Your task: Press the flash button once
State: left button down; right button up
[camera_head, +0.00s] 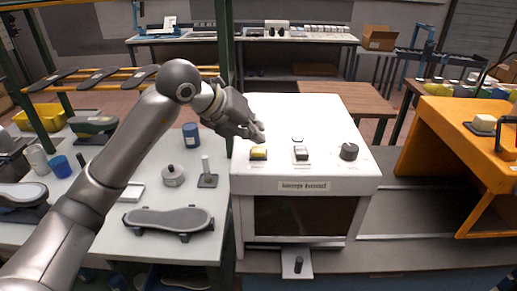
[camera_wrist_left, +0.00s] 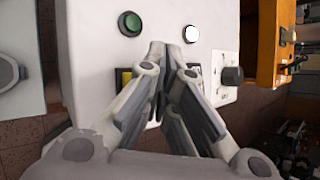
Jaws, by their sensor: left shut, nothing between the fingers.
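A white box-shaped machine (camera_head: 310,112) with a label plate on its front stands in the middle of the head view. Its top carries a yellow rocker switch (camera_head: 259,153), a dark-and-white rocker switch (camera_head: 301,153) and a black knob (camera_head: 348,151). In the left wrist view I see a green round button (camera_wrist_left: 130,23), a small white round button (camera_wrist_left: 191,34) and the black knob (camera_wrist_left: 232,76). The small captions are unreadable, so I cannot tell which is the flash button. My left gripper (camera_head: 258,133) is shut and empty, above the panel behind the yellow switch. Its fingers (camera_wrist_left: 163,60) partly hide both rockers.
An orange cabinet (camera_head: 440,115) stands to the right. A white table (camera_head: 150,195) on the left holds a shoe-sole-shaped form (camera_head: 168,220), a round tin (camera_head: 173,175) and a post on a base (camera_head: 207,178). A green upright frame (camera_head: 226,60) rises left of the machine.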

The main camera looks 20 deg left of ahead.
aim_at(256, 147)
dwell(0.4)
pick_arm(q)
jog(key=shift+f+b, duration=0.4)
jog(key=shift+b, duration=0.05)
jog(key=shift+f+b, duration=0.5)
jog(key=shift+f, duration=0.1)
dwell(0.5)
jog(key=shift+r, duration=0.1)
jog(key=shift+r+p, duration=0.6)
jog(key=shift+r, duration=0.25)
jog(key=shift+r+p, duration=1.7)
jog(key=shift+r, duration=0.9)
jog(key=shift+f, duration=0.1)
